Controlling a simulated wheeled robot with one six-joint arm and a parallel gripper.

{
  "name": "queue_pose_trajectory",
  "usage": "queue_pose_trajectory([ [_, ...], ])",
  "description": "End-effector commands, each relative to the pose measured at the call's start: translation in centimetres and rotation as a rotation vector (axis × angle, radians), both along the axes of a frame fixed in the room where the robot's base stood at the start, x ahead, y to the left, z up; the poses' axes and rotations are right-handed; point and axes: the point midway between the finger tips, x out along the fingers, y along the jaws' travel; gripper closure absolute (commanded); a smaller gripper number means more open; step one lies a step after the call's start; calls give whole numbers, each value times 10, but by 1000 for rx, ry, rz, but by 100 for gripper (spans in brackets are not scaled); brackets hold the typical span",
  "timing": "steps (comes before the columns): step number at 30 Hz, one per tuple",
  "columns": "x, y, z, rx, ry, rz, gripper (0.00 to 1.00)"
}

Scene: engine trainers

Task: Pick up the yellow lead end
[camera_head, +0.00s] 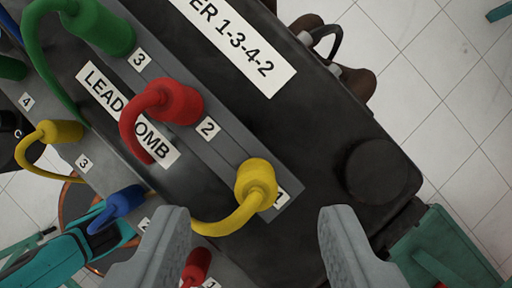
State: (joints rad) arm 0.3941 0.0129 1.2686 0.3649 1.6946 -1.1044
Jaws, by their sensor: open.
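A yellow lead end (256,180) sits at the post marked 1 on the strip along the dark engine block. Its yellow lead curves down and left, partly hidden behind my left finger. My gripper (256,222) is open and empty, its two grey fingers pointing up from the bottom edge. The yellow end lies just beyond the fingertips, between their lines, and I see no contact. A second yellow end (62,131) is on the lead comb (90,150) at the left, near a 3 label.
A red lead end (178,102) sits at post 2 and a green one (100,27) at post 3. A blue end (125,200) and another red end (197,265) are at lower left. A round black cap (383,171) is on the right. Tiled floor lies beyond.

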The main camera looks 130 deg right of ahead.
Motion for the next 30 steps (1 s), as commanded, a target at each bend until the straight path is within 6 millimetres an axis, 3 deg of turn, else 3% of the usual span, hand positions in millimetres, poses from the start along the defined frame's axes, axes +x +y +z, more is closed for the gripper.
queue_pose_trajectory([
  [5,2,2,-9,0,1,0,54],
  [15,11,10,-49,0,2,-1,54],
  [24,12,11,-53,0,0,-1,54],
  [30,12,11,-53,0,0,-1,91],
])
